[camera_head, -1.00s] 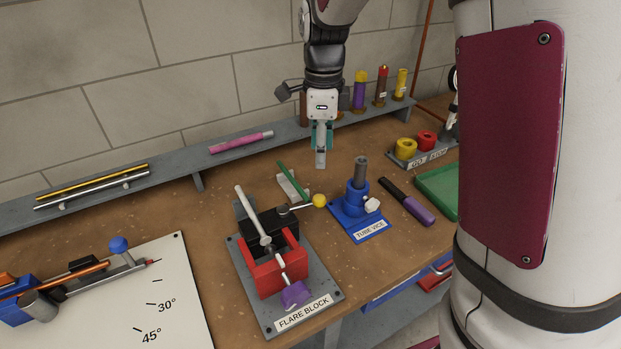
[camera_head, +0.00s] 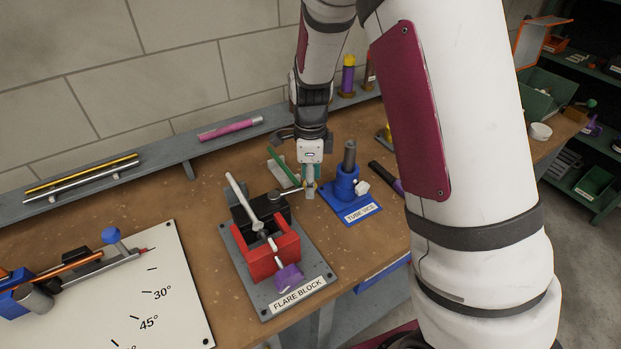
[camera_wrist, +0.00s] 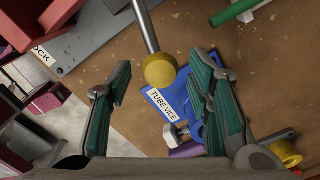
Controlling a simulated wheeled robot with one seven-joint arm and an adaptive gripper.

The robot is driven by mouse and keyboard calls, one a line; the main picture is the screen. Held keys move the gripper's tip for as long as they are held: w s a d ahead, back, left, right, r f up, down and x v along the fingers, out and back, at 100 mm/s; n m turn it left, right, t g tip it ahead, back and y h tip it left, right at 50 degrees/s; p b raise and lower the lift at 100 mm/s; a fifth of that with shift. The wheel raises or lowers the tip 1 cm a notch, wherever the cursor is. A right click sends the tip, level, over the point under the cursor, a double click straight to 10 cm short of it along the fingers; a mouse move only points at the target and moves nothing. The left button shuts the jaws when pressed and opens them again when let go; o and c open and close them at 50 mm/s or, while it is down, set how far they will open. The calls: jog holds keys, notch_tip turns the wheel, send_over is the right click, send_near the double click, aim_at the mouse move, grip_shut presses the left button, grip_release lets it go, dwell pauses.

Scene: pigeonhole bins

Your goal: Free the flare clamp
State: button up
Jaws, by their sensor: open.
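The flare block is a grey plate (camera_head: 318,262) with a red holder (camera_head: 262,264), a black block behind it, a silver lever (camera_head: 239,196) across the top and a purple piece (camera_head: 289,278) in front. A thin metal rod (camera_wrist: 147,28) ends in a yellow ball knob (camera_wrist: 160,71) in the wrist view. My gripper (camera_head: 310,190) is at the rod's right end, beside the flare block. Its teal-padded fingers are apart, with the knob between them in the wrist view. I cannot tell whether either finger touches it. The gripper mostly hides the knob in the head view.
The blue tube vice (camera_head: 347,190) with an upright grey tube stands just right of my gripper. A green rod (camera_head: 282,168) lies behind the flare block. A white angle board (camera_head: 180,270) is at the left. A shelf (camera_head: 100,187) with rods runs along the wall.

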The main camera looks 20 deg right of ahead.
jog(key=shift+c, duration=0.5)
grip_shut()
jog(key=shift+w+n, duration=0.95)
jog(key=shift+n, duration=0.15)
jog(key=shift+o, duration=0.5)
grip_release()
notch_tip(320, 180, up, 12)
